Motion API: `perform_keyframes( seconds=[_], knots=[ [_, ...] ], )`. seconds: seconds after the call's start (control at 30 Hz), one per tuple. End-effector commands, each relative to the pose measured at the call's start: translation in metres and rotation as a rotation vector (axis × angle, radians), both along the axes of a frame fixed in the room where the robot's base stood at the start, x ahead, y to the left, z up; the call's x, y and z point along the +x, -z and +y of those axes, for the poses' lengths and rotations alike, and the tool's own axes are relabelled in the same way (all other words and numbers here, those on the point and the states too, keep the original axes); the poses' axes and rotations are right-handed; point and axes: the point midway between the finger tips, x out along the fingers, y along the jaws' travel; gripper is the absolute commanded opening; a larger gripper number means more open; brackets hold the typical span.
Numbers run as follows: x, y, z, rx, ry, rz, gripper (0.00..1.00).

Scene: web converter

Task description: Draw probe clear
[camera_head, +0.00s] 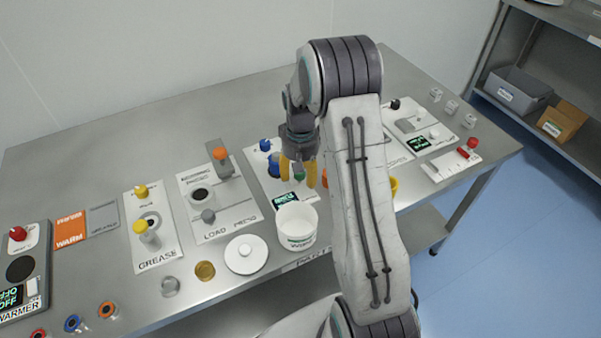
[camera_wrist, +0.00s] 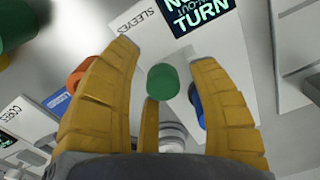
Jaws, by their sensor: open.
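My gripper (camera_head: 298,172) has yellow fingers and hangs over the panel behind the white tub. In the wrist view my gripper (camera_wrist: 160,100) is open, its fingers spread around a green round-topped piece (camera_wrist: 163,82). The green piece (camera_head: 299,176) also shows between the fingers in the head view. I cannot tell whether any finger touches it. No part is labelled as the probe in what I can read. A blue piece (camera_wrist: 197,105) is partly hidden behind the right finger, and an orange one (camera_wrist: 82,74) behind the left finger. A dark display (camera_wrist: 198,12) reads "TURN".
A white tub (camera_head: 297,226) and a white lid (camera_head: 246,254) stand at the bench front. Blue knobs (camera_head: 265,145) are left of my gripper. Grease (camera_head: 150,220) and load press (camera_head: 212,195) panels lie further left. My arm hides part of the bench.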

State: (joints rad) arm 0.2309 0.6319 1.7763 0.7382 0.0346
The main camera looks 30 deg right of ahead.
Motion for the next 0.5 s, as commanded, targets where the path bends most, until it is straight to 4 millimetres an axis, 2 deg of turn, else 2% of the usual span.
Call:
perform_keyframes(
  seconds=[0.27, 0.5],
  knots=[
    [0.002, -0.011, 0.0, -0.002, 0.0, -0.007, 0.54],
    [0.002, -0.048, 0.0, -0.002, 0.0, -0.008, 0.54]
  ],
)
